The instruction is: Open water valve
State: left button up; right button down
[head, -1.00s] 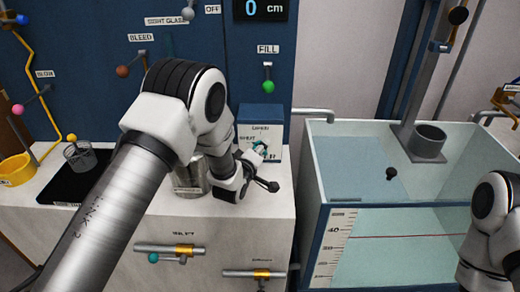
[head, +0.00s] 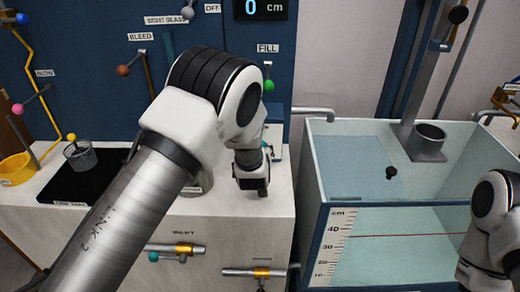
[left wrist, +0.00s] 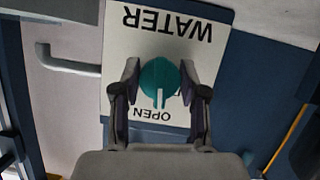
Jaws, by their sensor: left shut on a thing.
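The water valve is a round teal knob (left wrist: 160,82) with a white pointer line, on a white plate (left wrist: 190,52) marked WATER and OPEN. In the left wrist view the lettering is upside down and the pointer line points down toward OPEN. My left gripper (left wrist: 160,70) is shut on the knob, one finger on each side. In the head view my left arm hides the knob and fingers; part of the valve's blue box (head: 276,116) shows behind the wrist. My right arm is at the right edge, its gripper out of view.
A green-knobbed FILL lever (head: 268,85) is above the valve. A wire basket (head: 80,158) sits on a black tray at left.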

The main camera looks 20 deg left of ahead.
pick_arm(q)
jog(key=shift+m+y, duration=0.4)
jog(key=shift+m, duration=0.2)
jog(key=o, duration=1.1)
jog(key=shift+r, duration=0.1)
notch_tip(320, 180, up, 10)
jog(key=shift+f, duration=0.1)
jog(key=shift+f, duration=0.1)
